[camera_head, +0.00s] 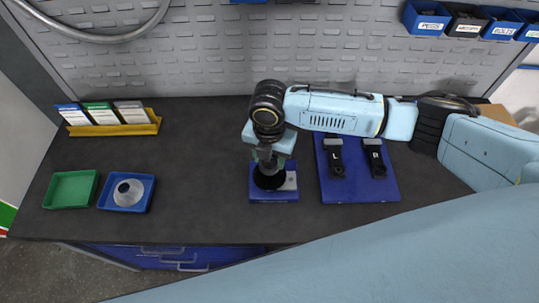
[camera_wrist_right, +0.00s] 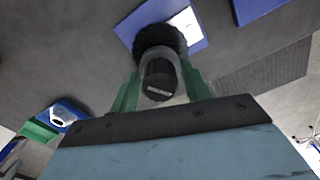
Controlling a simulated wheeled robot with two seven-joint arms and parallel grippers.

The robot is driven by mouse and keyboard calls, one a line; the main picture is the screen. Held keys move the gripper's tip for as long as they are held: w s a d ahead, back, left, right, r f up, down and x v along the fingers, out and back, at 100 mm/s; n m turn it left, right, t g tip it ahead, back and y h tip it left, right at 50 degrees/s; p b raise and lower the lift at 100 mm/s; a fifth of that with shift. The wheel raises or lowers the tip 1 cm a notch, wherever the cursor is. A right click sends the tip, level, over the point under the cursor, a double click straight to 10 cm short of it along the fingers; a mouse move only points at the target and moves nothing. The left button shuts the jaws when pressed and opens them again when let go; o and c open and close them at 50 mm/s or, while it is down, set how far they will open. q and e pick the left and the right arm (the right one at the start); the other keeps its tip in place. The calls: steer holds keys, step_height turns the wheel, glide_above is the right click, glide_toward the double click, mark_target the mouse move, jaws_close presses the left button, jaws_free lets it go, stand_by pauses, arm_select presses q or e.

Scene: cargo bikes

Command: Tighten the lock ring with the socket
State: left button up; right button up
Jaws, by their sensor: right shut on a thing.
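My right gripper (camera_head: 268,160) points down over a blue fixture block (camera_head: 262,197) near the front middle of the bench. In the right wrist view its green fingers (camera_wrist_right: 160,90) are shut on a grey cylindrical socket (camera_wrist_right: 158,65) with a dark, labelled end. Beyond the socket, a black toothed round part (camera_wrist_right: 157,37) sits on the blue block; it also shows as a dark disc in the head view (camera_head: 270,181). The socket is in line with this part, but I cannot tell whether they touch. The lock ring cannot be made out. My left gripper is not in view.
Right of the block, a blue board (camera_head: 354,194) holds two black labelled tools. At left are an empty green tray (camera_head: 70,189) and a blue tray (camera_head: 146,203) with a pale round part (camera_head: 127,192). A yellow card holder (camera_head: 115,129) stands behind. The bench between is clear.

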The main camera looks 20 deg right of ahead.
steer(key=shift+s+f+m+p, duration=0.15)
steer(key=shift+s+m+p, duration=0.1)
steer(key=shift+m+p, duration=0.5)
steer(key=shift+m, duration=0.25)
steer(key=shift+f, duration=0.1)
steer(key=shift+m+p, duration=0.6)
steer(key=shift+m, duration=0.8)
steer(key=m, duration=0.3)
steer(key=shift+m, duration=0.3)
